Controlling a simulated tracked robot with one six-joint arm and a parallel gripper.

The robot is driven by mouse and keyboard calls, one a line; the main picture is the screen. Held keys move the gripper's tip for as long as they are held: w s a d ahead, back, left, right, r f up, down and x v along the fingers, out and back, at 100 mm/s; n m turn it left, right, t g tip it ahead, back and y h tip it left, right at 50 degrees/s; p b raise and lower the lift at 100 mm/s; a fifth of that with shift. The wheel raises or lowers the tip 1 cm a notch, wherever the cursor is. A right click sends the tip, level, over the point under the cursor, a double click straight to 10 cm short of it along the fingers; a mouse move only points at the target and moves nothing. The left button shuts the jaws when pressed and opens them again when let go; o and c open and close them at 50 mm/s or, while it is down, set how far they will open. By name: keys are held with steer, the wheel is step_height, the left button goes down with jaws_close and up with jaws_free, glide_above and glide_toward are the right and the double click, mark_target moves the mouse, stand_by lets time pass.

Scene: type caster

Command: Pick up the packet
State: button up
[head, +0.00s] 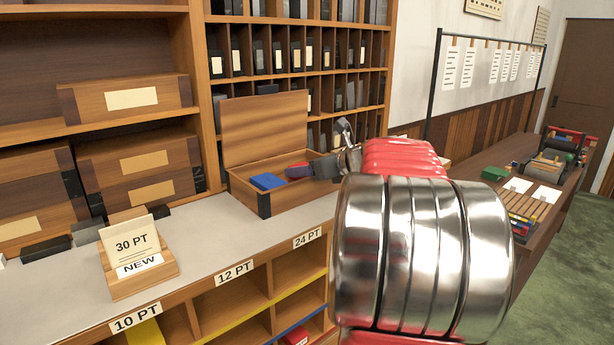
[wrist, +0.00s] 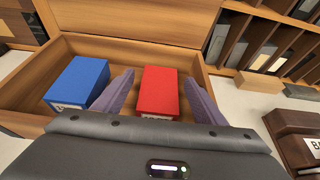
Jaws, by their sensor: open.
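A red packet (wrist: 159,92) lies in an open wooden box (head: 240,191), beside a blue packet (wrist: 77,82) to its left. In the head view the blue packet (head: 268,181) shows clearly, and the red packet is mostly hidden by my gripper (head: 312,169). In the wrist view my gripper (wrist: 159,78) is open, with one purple finger on each side of the red packet. A gap shows on both sides. The front end of the red packet is partly hidden by the gripper body.
The box's raised lid (head: 265,130) stands behind the packets. A sign holder reading 30 PT (head: 139,275) stands on the grey counter to the left. Pigeonhole shelves rise behind. In the wrist view a dark wooden block (wrist: 296,142) sits to the right.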

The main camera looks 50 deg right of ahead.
steer(key=shift+w+f, duration=0.45)
steer(key=shift+f, duration=0.25)
steer(key=shift+d+r, duration=0.1)
jaws_close()
stand_by(0.6)
